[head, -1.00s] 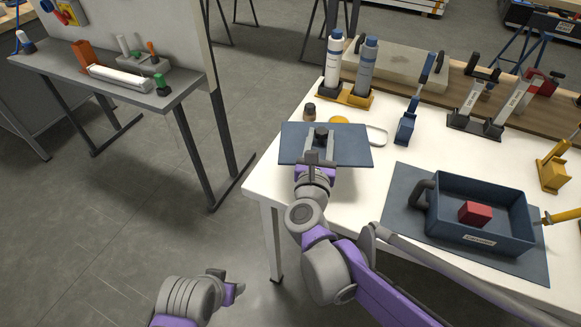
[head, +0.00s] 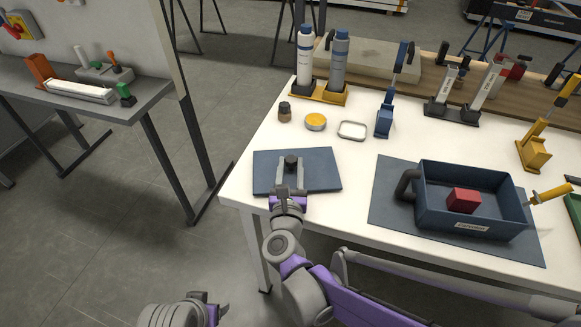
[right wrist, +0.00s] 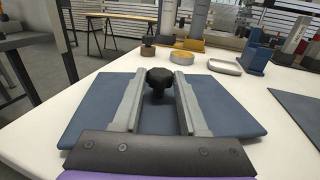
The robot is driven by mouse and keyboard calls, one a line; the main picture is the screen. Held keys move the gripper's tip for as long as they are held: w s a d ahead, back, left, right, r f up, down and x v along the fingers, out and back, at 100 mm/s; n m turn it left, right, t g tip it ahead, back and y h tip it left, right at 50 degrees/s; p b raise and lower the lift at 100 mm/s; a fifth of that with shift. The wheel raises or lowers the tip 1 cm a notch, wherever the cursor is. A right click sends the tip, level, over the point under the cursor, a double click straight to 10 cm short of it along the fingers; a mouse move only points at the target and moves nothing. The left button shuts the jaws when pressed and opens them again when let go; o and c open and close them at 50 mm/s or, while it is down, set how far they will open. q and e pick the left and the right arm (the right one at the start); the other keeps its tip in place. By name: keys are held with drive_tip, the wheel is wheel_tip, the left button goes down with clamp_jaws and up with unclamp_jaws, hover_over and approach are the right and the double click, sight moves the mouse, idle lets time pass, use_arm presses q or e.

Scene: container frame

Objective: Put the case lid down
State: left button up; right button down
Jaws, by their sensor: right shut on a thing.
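The case lid (head: 325,172) is a flat blue panel with a black knob (head: 291,161), at the white table's front left corner. My right gripper (head: 290,178) is shut on the knob; in the right wrist view its two fingers (right wrist: 158,95) stand either side of the knob (right wrist: 159,78). The lid (right wrist: 90,115) looks level and low over the tabletop; I cannot tell whether it touches. The open blue case (head: 436,215) stands to the right, with a red block (head: 464,200) inside. My left gripper (head: 206,299) is at the bottom edge, away from the table; its opening is unclear.
The case stands on a blue mat (head: 385,222). Behind the lid are a small brown jar (head: 284,113), a yellow-topped tin (head: 316,122) and a rimmed tray (head: 352,130). Two bottles (head: 322,62) and several clamps stand farther back. White table (head: 365,160) is bare between lid and mat.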

drive_tip(key=c, duration=0.9)
unclamp_jaws()
drive_tip(key=shift+f, duration=0.15)
drive_tip(key=o, duration=0.5)
drive_tip(key=shift+c, duration=0.2)
drive_tip(key=shift+r, duration=0.25)
drive_tip(key=shift+s, duration=0.4)
drive_tip(key=s+p, duration=0.1)
drive_tip(key=s, duration=1)
drive_tip(key=shift+s+a, duration=0.2)
drive_tip(key=shift+a, duration=0.1)
